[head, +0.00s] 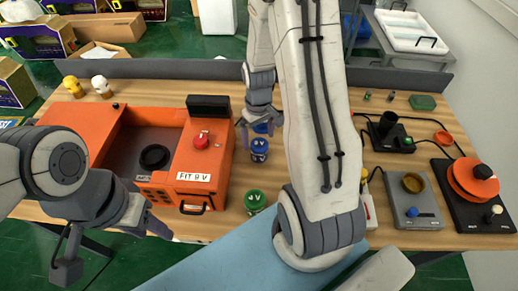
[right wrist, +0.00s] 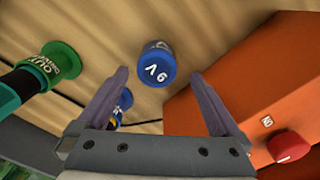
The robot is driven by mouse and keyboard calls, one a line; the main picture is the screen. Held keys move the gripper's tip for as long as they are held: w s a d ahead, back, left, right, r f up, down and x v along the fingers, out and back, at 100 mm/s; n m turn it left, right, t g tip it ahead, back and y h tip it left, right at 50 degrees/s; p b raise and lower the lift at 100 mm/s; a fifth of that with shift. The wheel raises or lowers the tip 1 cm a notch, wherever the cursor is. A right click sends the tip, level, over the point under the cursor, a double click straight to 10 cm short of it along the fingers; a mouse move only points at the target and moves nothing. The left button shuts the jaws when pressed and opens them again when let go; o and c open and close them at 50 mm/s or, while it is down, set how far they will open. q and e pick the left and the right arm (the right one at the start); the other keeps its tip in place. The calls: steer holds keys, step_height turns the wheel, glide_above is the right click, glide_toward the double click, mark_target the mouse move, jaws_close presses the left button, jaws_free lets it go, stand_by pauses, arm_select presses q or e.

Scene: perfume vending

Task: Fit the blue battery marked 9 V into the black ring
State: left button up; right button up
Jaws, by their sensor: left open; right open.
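The blue battery marked 9 V (right wrist: 157,66) stands on the wooden table; its lettering is upside down in the right wrist view. It also shows in the head view (head: 259,151), right of the orange machine. My right gripper (right wrist: 156,80) is open and empty, with the battery in line with the gap between its fingertips; the distance is hard to judge. The black ring (head: 154,157) lies empty in the recess of the orange machine (head: 87,121), labelled FIT 9 V. My left gripper (head: 113,250) is open and empty at the machine's near left.
Another blue battery (right wrist: 123,101) is partly hidden behind a right finger. Grey and black devices (head: 415,203) fill the table's right side. My right arm hides the middle.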

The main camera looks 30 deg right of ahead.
mark_target(259, 143)
steer(key=f, duration=0.2)
steer(key=f+p, duration=0.1)
steer(key=f, duration=0.1)
steer(key=shift+w+d+f, duration=0.2)
steer(key=shift+f, duration=0.2)
steer(key=shift+c, duration=0.3)
jaws_close()
